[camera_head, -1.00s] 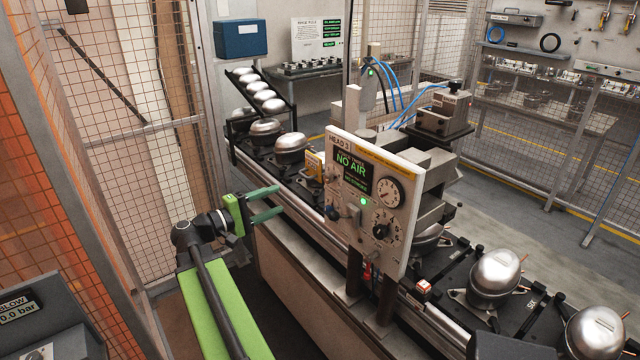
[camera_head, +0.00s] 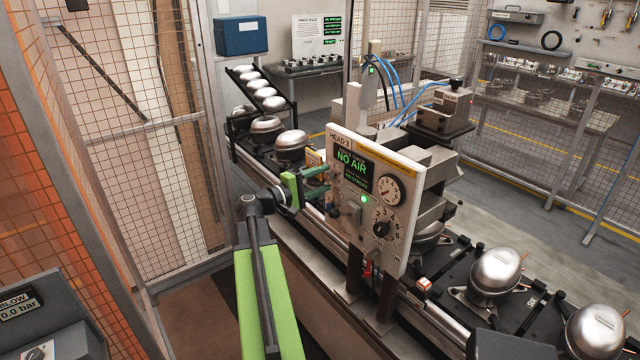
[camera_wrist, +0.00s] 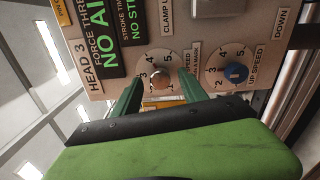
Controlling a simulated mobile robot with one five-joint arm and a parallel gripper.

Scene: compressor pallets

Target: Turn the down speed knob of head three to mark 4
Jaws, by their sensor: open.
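The head three panel (camera_head: 408,232) reads "HEAD 3" and "NO AIR". In the wrist view a grey round knob (camera_wrist: 160,78) sits on a numbered dial. Its label is partly hidden by a finger; "SPEED" and "MARK" are legible. A blue knob (camera_wrist: 236,73), labelled "UP SPEED", sits to its right. I cannot tell either knob's exact mark. My gripper (camera_head: 327,180) is at the panel's left edge, before its face. Its open green fingers, also in the wrist view (camera_wrist: 160,86), appear on either side of the grey knob; contact cannot be told.
The panel also carries a gauge (camera_head: 388,192) and a black knob (camera_head: 381,230). Behind it runs a conveyor with silver compressors (camera_head: 495,272) on black pallets. Mesh fencing (camera_head: 95,70) stands at the left.

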